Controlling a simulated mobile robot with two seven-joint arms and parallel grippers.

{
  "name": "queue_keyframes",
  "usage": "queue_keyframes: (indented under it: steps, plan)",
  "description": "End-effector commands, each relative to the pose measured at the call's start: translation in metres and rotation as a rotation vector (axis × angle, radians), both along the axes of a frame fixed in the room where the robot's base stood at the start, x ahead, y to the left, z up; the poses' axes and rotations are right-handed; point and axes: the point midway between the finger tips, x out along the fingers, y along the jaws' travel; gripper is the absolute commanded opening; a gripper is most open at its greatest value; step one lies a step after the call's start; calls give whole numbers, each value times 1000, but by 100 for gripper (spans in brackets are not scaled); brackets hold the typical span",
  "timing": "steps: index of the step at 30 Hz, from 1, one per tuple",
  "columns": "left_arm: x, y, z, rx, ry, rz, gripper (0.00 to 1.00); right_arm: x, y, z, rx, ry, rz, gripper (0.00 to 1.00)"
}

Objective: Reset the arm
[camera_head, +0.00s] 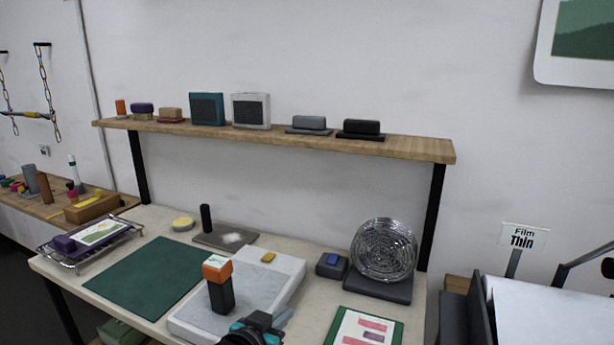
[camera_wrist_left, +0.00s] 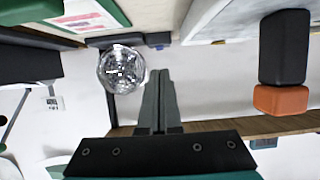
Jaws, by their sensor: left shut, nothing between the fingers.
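My left gripper (camera_head: 283,316) comes in at the bottom middle of the head view, low over the front of the workbench. In the left wrist view its two grey fingers (camera_wrist_left: 158,88) are together with nothing between them. A black block with an orange top (camera_head: 218,284) stands upright on the pale slab (camera_head: 195,322), left of the gripper. It also shows upside down at the right of the left wrist view (camera_wrist_left: 283,50). My right gripper is in neither view.
A round wire-like glass disc (camera_head: 385,250) stands at the right of the bench, beside a small dark box (camera_head: 332,265). A green mat (camera_head: 145,275) lies clear at left. A wooden shelf (camera_head: 410,147) spans above.

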Motion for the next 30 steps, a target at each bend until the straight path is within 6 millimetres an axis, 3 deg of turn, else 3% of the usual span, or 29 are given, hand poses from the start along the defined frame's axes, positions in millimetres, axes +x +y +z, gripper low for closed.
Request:
queue_keyframes:
  steps: [5, 8, 11, 15, 22, 30]
  plan:
    - [-42, 10, -31, 28, 125, 37, 0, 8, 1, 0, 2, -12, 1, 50]
    - [-68, 20, -48, 52, 203, 61, 0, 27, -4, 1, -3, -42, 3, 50]
    - [-104, 34, -67, 84, 302, 92, 0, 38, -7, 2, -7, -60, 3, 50]
    - [-163, 58, -89, 137, 462, 135, 0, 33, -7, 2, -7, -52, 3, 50]
    - [-238, 89, -106, 206, 662, 180, 0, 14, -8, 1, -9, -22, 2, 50]
    - [-310, 116, -110, 268, 846, 216, 0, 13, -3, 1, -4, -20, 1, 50]
